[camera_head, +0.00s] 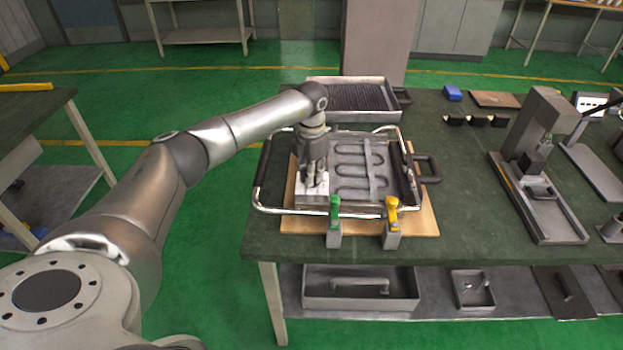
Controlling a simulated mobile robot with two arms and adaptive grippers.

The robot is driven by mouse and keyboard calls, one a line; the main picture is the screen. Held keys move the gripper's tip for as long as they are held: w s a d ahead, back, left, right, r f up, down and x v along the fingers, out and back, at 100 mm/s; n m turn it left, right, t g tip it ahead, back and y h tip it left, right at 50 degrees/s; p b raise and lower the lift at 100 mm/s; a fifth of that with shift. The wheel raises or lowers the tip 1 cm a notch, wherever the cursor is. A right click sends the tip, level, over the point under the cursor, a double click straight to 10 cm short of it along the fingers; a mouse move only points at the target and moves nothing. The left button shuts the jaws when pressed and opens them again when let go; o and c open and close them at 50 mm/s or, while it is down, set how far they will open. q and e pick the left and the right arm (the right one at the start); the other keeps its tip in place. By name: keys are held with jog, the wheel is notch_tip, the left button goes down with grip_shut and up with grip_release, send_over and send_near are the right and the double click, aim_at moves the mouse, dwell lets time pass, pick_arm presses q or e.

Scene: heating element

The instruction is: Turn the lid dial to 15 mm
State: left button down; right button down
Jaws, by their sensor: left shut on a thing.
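A metal unit with a serpentine heating element (360,178) lies on a wooden board (428,222) on the green-topped table. A chrome frame with dark handles surrounds it. My left gripper (314,182) points down over a pale plate (313,199) at the unit's left side. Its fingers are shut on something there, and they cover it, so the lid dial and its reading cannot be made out. My right gripper is not in view.
A green-handled clamp (334,213) and a yellow-handled clamp (391,216) stand at the board's front edge. A ribbed tray (358,97) lies behind. A press-like stand (535,160) is to the right. The table between is mostly clear.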

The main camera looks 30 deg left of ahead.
pick_arm(q)
jog(key=m+b, duration=0.1)
jog(key=m, duration=0.2)
jog(key=shift+a+m, duration=0.1)
jog(key=shift+m, duration=0.2)
jog(key=shift+w+m+b, duration=0.1)
jog(key=shift+m+b, duration=0.65)
jog(key=shift+m, duration=0.95)
jog(key=c, duration=1.5)
grip_release()
notch_tip(320, 180, up, 12)
jog(key=shift+r, duration=0.1)
